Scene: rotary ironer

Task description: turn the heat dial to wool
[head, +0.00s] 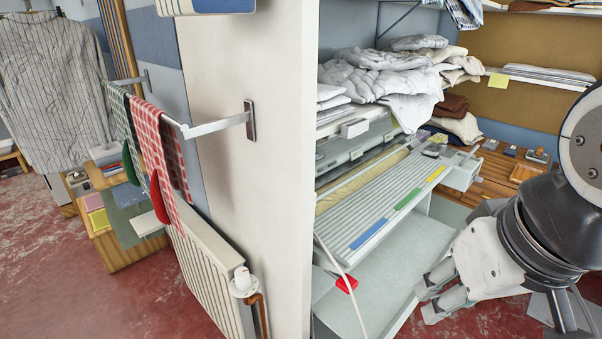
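The rotary ironer (385,205) stands in the alcove right of the white wall, with a padded roller (362,180) and a slatted feed board carrying blue, green and yellow strips. A pale box (461,173) sits at the ironer's right end. I cannot make out the heat dial or its markings; they are too small or hidden in this view. My gripper (427,301) is at the lower right, in front of the ironer and apart from the end box. Its two fingers are spread with nothing visible between them.
The white wall end (262,120) stands left of the ironer, with a radiator (205,275) and a towel rail (215,125). White laundry (375,80) is piled on a shelf above the ironer. A wooden worktop (500,168) with small items lies behind right. A red object (346,284) hangs below the board.

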